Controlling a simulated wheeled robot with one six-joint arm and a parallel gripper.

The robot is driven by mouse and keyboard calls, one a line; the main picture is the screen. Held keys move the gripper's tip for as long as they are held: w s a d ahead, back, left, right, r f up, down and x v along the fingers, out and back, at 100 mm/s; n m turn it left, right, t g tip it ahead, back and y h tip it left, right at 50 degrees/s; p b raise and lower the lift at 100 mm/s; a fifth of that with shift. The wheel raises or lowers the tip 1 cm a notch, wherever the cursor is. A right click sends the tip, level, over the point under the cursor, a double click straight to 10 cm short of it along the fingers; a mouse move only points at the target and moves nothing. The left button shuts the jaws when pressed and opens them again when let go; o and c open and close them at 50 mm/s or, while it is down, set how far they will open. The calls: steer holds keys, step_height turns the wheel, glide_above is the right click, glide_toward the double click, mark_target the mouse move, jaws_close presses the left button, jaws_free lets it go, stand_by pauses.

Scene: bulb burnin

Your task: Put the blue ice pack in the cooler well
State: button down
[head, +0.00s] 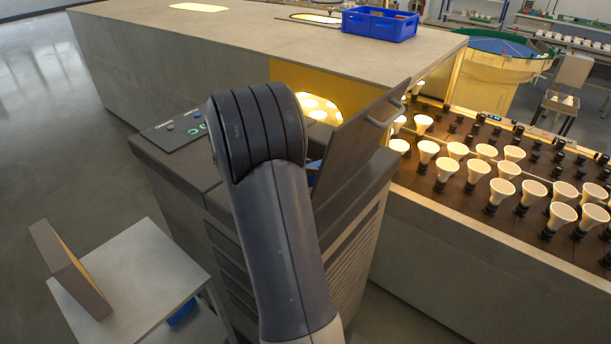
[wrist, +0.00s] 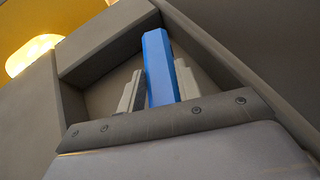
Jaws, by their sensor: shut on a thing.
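The blue ice pack (wrist: 161,66) is a slim blue block, seen in the wrist view between the pale fingers of my gripper (wrist: 155,88). The gripper is shut on it. Beyond them are the grey walls of the cooler well (wrist: 105,42). The pack appears to be at or inside the opening; I cannot tell whether it touches the bottom. In the head view the grey cooler cabinet (head: 230,212) has its lid (head: 360,130) raised. My arm hides the gripper and most of the opening. A small blue patch shows beside the arm.
A side table (head: 135,285) at lower left carries an upright brown panel (head: 70,268). A blue crate (head: 380,24) sits on the long grey counter (head: 240,42) behind. Racks of white bulbs (head: 502,188) stand at right. The raised lid borders the opening on the right.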

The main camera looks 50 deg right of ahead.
steer(key=shift+f+p, duration=0.3)
steer(key=shift+f, duration=1.45)
steer(key=shift+f, duration=0.2)
steer(key=c, duration=1)
jaws_free()
steer(key=shift+r, duration=0.1)
steer(key=shift+r, duration=0.15)
steer(key=shift+b+v, duration=1.35)
steer(key=shift+v, duration=4.7)
